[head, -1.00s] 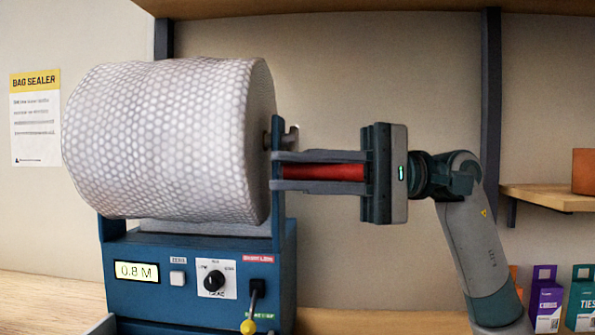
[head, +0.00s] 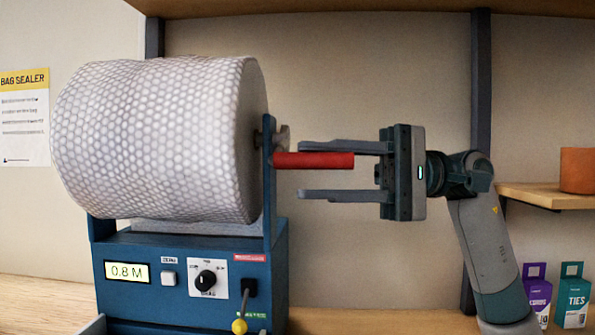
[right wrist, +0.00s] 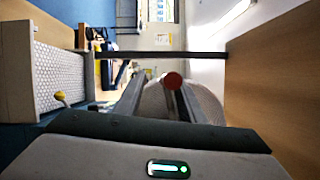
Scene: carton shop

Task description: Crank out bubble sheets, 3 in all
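A big white bubble-wrap roll (head: 155,140) is mounted on a blue dispenser (head: 190,250). Its display (head: 127,272) reads 0.8 M. A red crank handle (head: 318,160) sticks out at the right side of the roll. My right gripper (head: 300,170) is open, its two fingers apart above and below the handle; the handle lies nearer the upper finger. In the right wrist view the handle's round red end (right wrist: 173,80) shows between the fingers. My left gripper is not in view.
The dispenser front has a dial (head: 206,281), a white button (head: 168,278) and a lever with a yellow knob (head: 239,326). A shelf (head: 540,197) with an orange pot and small boxes (head: 574,295) are at the right.

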